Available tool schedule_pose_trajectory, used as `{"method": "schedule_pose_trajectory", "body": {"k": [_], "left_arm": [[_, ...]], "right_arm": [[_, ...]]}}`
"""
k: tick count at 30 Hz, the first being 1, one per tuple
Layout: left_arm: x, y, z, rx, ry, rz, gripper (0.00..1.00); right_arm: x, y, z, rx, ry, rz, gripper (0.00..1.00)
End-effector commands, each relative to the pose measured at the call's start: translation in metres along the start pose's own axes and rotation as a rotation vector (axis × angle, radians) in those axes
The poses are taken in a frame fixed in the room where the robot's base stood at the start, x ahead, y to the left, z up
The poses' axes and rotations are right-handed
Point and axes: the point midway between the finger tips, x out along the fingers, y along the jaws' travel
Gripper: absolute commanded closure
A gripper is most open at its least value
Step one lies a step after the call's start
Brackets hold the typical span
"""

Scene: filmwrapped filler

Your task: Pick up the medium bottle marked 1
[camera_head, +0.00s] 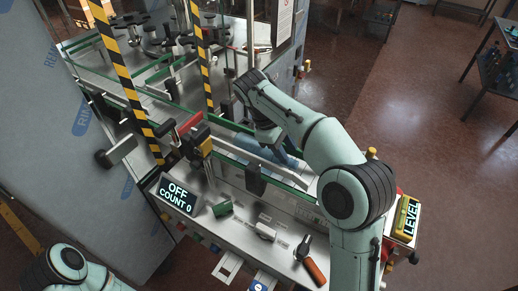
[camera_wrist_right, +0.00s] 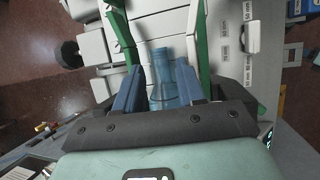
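My right gripper (camera_wrist_right: 160,88) shows in the right wrist view with its two blue fingers apart. A translucent blue bottle (camera_wrist_right: 161,68) with a narrow neck lies in the view between the fingers. I cannot tell whether the fingers touch it, and no mark 1 is readable. In the head view my right gripper reaches down over the conveyor, where my arm hides much of it. Bluish shapes (camera_head: 247,146) show beside it on the belt. Part of my left arm is at the lower left; its gripper is out of view.
The conveyor runs between green-edged rails (camera_head: 228,172). A display (camera_head: 178,194) reads OFF, COUNT 0. A yellow LEVEL box (camera_head: 407,218) is at the right. Striped posts (camera_head: 122,70) stand at the left.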

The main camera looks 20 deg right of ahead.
Motion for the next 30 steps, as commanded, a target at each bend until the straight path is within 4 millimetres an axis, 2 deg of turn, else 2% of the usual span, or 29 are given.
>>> {"method": "schedule_pose_trajectory", "body": {"k": [4,12,21,23,24,25,30], "left_arm": [[0.0,0.0,0.0,0.0,0.0,0.0,0.57],[0.0,0.0,0.0,0.0,0.0,0.0,0.57],[0.0,0.0,0.0,0.0,0.0,0.0,0.57],[0.0,0.0,0.0,0.0,0.0,0.0,0.57],[0.0,0.0,0.0,0.0,0.0,0.0,0.57],[0.0,0.0,0.0,0.0,0.0,0.0,0.57],[0.0,0.0,0.0,0.0,0.0,0.0,0.57]], "right_arm": [[0.012,0.001,-0.001,0.0,-0.003,-0.002,0.61],[0.049,0.002,-0.004,0.001,-0.003,-0.002,0.61],[0.054,0.002,-0.005,0.0,0.0,0.0,0.61],[0.053,0.002,-0.005,0.0,0.0,0.0,0.81],[0.053,0.002,-0.005,0.0,0.0,0.0,0.94],[0.053,0.002,-0.005,0.0,0.0,0.0,0.96],[0.053,0.002,-0.005,0.0,0.0,0.0,0.97]]}}
